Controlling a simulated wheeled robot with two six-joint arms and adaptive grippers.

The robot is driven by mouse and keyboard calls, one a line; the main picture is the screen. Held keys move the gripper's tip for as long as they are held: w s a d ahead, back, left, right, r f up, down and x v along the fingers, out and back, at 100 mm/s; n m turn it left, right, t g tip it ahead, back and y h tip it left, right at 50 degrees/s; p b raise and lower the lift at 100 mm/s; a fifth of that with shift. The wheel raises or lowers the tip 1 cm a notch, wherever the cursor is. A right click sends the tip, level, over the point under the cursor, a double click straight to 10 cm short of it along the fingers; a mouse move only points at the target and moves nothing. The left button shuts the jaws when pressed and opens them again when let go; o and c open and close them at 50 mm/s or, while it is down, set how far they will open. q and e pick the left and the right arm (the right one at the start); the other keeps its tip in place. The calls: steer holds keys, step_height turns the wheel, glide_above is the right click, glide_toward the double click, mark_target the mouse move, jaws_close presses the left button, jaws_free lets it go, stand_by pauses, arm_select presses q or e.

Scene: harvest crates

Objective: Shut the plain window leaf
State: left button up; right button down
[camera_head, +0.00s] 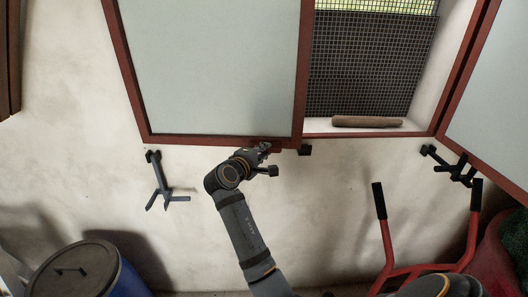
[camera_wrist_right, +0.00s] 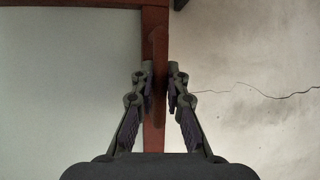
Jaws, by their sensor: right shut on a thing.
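A window leaf with a pale plain pane and a red-brown frame (camera_head: 218,142) stands at the left of the window opening. A second pale leaf (camera_head: 500,95) stands open at the right; I cannot tell whether its pane differs. My right gripper (camera_head: 264,147) is at the left leaf's bottom rail, near its right corner. In the right wrist view my right gripper (camera_wrist_right: 160,90) has a finger on each side of a red-brown rail (camera_wrist_right: 154,55) and is shut on it. The leaf's exact angle is hard to tell. My left gripper is not in view.
A brown roll (camera_head: 367,122) lies on the sill before a dark mesh. Black wall brackets (camera_head: 163,182) and (camera_head: 452,166) sit below the leaves. A blue barrel (camera_head: 130,284) stands lower left. Red handles with black grips (camera_head: 388,240) rise lower right.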

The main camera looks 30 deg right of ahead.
mark_target(266, 141)
steer(key=shift+n+t+y, duration=0.5)
steer(key=shift+n+t, duration=0.3)
steer(key=w+d+p, duration=0.1)
steer(key=w+d, duration=0.2)
steer(key=w, duration=0.1)
steer(key=shift+d, duration=0.25)
steer(key=shift+r, duration=0.2)
steer(key=c, duration=1.8)
jaws_free()
steer(key=o, duration=0.5)
steer(key=shift+w+d+f, duration=0.25)
steer(key=shift+w, duration=0.1)
steer(key=shift+c, duration=0.2)
steer(key=shift+s, duration=0.1)
steer(key=shift+a, duration=0.1)
